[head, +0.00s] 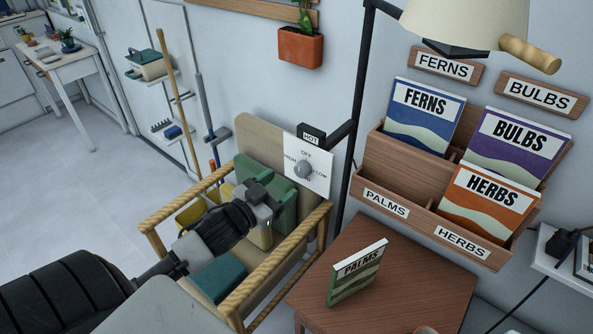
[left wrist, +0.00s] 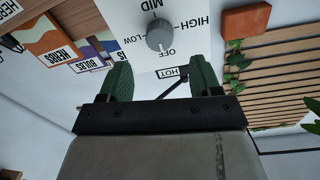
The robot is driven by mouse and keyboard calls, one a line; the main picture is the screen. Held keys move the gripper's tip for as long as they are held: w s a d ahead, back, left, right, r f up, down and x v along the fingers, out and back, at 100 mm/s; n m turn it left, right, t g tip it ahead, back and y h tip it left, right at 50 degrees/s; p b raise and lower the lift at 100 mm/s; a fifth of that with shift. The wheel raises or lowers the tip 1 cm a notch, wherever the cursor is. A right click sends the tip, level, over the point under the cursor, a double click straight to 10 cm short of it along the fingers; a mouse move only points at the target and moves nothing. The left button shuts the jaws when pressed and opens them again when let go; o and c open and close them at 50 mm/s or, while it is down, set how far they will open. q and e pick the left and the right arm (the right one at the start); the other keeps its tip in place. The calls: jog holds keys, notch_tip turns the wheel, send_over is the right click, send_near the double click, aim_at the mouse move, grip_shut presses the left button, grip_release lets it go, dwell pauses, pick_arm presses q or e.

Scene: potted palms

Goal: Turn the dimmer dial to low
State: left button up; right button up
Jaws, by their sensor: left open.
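The dimmer dial (head: 303,168) is a round grey knob on a white plate (head: 320,158) marked OFF, HIGH and LOW. In the left wrist view the dial (left wrist: 159,36) appears upside down, with MID also readable on the plate (left wrist: 190,55). My left gripper (head: 274,196) is below and left of the dial in the head view. Its two green-padded fingers show apart in the left wrist view (left wrist: 162,80), empty, with the dial beyond the gap and not touched. My right gripper is not in view.
A black HOT tag (head: 311,135) is just above the plate, by the black lamp pole (head: 354,120). A wooden-armed chair (head: 250,290) with green and teal items lies under my left arm. A seed rack (head: 405,160) and a table (head: 400,285) with a PALMS packet (head: 357,272) are right.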

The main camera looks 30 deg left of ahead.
aim_at(299, 171)
pick_arm(q)
jog(key=shift+w+d+p, duration=0.2)
jog(key=shift+w+p, duration=0.05)
jog(key=shift+w, duration=1.3)
jog(key=shift+w+d+p, duration=0.2)
jog(key=shift+w+p, duration=0.05)
jog(key=shift+w, duration=1.3)
jog(key=shift+c, duration=0.3)
jog(key=c, duration=0.9)
jog(key=shift+o, duration=0.2)
